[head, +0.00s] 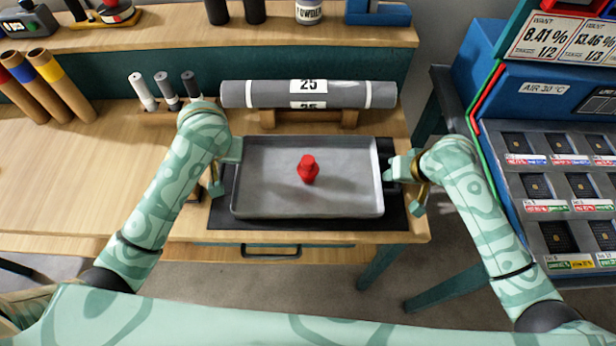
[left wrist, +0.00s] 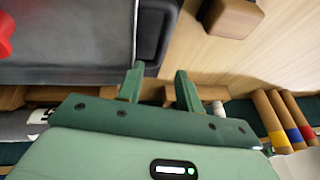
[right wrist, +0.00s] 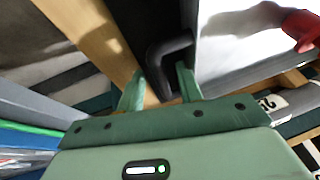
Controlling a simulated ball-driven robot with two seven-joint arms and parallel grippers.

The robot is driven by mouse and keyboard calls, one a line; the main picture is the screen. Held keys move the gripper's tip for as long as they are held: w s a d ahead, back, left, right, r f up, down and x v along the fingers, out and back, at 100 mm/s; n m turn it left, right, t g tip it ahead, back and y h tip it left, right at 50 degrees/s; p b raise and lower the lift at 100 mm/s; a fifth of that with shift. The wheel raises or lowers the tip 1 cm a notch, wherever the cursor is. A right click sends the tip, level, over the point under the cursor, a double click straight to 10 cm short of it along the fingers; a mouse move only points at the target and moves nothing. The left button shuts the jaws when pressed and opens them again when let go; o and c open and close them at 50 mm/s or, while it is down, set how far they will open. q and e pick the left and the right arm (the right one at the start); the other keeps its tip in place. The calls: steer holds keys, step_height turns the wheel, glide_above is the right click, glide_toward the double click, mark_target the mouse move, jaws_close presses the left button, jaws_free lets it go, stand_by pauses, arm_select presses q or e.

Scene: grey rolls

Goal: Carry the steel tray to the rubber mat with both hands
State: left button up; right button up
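The steel tray (head: 270,200) is a shallow grey pan with a red knobbed piece (head: 308,170) standing near its middle. It lies over the black rubber mat (head: 300,224), whose edges show around it; I cannot tell if the tray touches it. My left gripper (head: 226,165) is at the tray's left side, open, its fingertips (left wrist: 158,75) at the end of a dark handle (left wrist: 154,40). My right gripper (head: 402,180) is at the right side, open, its fingers (right wrist: 161,75) on either side of the other dark handle (right wrist: 165,52), with gaps showing.
Behind the tray, a grey roll marked 25 (head: 350,94) lies on a wooden cradle (head: 280,118). A rack of markers (head: 165,92) stands at the back left, brown tubes (head: 50,80) farther left. A blue machine (head: 520,100) stands right.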

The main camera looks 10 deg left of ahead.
steer(key=shift+s+d+r, duration=0.1)
steer(key=shift+r, duration=0.25)
arm_select(q)
steer(key=v, duration=0.5)
steer(key=shift+s+d+r, duration=0.1)
steer(key=shift+d+r, duration=0.05)
steer(key=shift+r, duration=0.2)
arm_select(e)
steer(key=v, duration=1.1)
steer(key=shift+d, duration=0.1)
